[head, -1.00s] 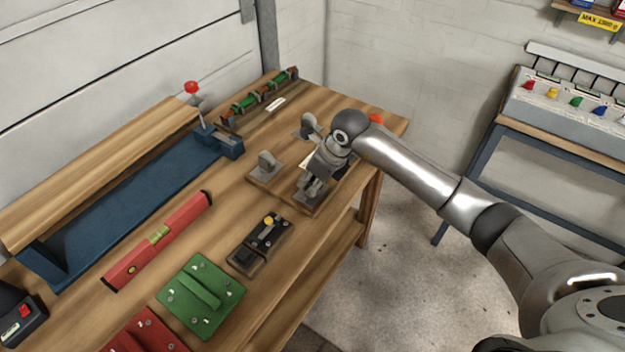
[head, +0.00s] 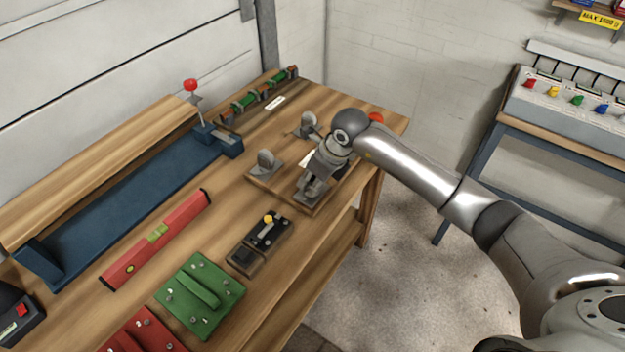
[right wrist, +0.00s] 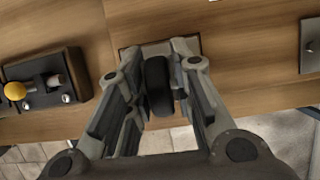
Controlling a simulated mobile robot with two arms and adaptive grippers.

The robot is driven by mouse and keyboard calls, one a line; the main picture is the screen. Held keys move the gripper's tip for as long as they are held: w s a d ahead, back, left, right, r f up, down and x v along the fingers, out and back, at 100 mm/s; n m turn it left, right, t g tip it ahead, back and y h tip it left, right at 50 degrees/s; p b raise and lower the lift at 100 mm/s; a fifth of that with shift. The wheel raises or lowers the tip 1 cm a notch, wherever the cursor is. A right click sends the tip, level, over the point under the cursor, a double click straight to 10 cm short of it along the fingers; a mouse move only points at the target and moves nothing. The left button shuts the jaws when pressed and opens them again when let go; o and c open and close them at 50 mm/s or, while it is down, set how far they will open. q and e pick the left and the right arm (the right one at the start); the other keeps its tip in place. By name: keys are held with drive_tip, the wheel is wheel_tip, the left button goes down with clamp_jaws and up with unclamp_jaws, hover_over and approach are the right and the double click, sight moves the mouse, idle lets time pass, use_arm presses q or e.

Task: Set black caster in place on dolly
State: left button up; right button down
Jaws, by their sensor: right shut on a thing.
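The dolly (head: 287,182) is a low wooden board on the bench, with grey casters (head: 268,162) standing on plates at its corners. My right gripper (head: 313,187) points down at the dolly's near corner. In the right wrist view, the right gripper (right wrist: 160,62) is shut on the black caster (right wrist: 158,90), whose dark wheel shows upright between the fingers. A grey plate (right wrist: 158,50) shows just beyond the wheel. Whether the caster is seated on it or just above it, I cannot tell. In the head view the fingers hide the caster. My left gripper is not in view.
Left of the dolly are a black box with a yellow knob (head: 268,219), a green plate (head: 200,296), a red level (head: 156,240) and a blue bender-like tool (head: 130,205). A rack with green parts (head: 262,92) stands at the back. Bare bench lies between them.

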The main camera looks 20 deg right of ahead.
drive_tip(key=shift+f, duration=0.15)
idle(0.6)
drive_tip(key=c, duration=1.2)
unclamp_jaws()
drive_tip(key=shift+o, duration=0.5)
drive_tip(key=shift+o, duration=1.1)
drive_tip(key=shift+r+p, duration=1.8)
drive_tip(key=shift+r, duration=1.75)
